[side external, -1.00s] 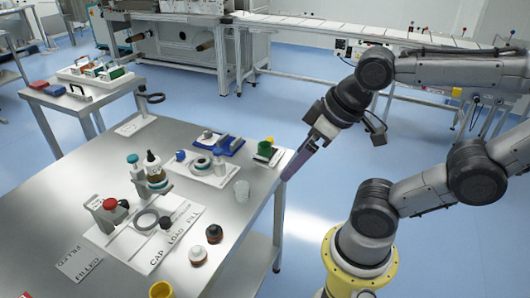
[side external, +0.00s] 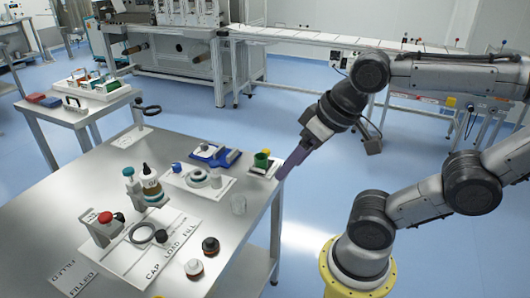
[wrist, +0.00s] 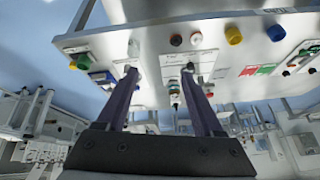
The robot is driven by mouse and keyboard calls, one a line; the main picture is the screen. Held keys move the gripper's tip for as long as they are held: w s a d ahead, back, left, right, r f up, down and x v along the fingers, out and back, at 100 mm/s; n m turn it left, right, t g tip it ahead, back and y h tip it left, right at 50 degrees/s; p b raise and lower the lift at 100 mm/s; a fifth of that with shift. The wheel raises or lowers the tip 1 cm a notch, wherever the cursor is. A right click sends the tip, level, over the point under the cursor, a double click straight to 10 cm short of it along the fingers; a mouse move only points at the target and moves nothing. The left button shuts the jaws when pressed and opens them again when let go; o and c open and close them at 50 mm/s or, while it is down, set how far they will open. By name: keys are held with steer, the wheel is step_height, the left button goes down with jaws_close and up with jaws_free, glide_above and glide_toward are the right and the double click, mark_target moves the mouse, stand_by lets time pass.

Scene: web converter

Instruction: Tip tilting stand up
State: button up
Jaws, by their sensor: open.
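My gripper (side external: 281,177) has long purple fingers. It hangs near the table's right edge, pointing down and left. In the wrist view my gripper (wrist: 160,72) is open, with nothing between its fingers. I cannot tell for sure which piece is the tilting stand. A low blue fixture (side external: 215,154) sits at the back of the table. A small dark stand with a green and yellow piece (side external: 262,162) sits on a white plate near the fingertips. A grey stand with a red knob (side external: 105,220) and a bottle with a dark tip (side external: 151,185) stand further left.
A side table with a tray (side external: 88,92) is behind.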

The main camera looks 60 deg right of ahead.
steer(key=w+d+r+m, duration=0.2)
steer(key=w+r+m, duration=0.2)
steer(key=w+r, duration=0.2)
steer(key=w+d+r+m+g+h, duration=0.1)
steer(key=w+d+r+m+g, duration=0.1)
steer(key=w+d+m, duration=0.65)
steer(key=m+g+y, duration=0.1)
steer(key=m+g, duration=0.3)
steer(key=m, duration=0.2)
glide_above(266, 150)
step_height(266, 150, down, 18)
step_height(266, 150, down, 13)
steer(key=shift+s+f, duration=0.1)
steer(key=shift+f, duration=0.1)
jaws_close()
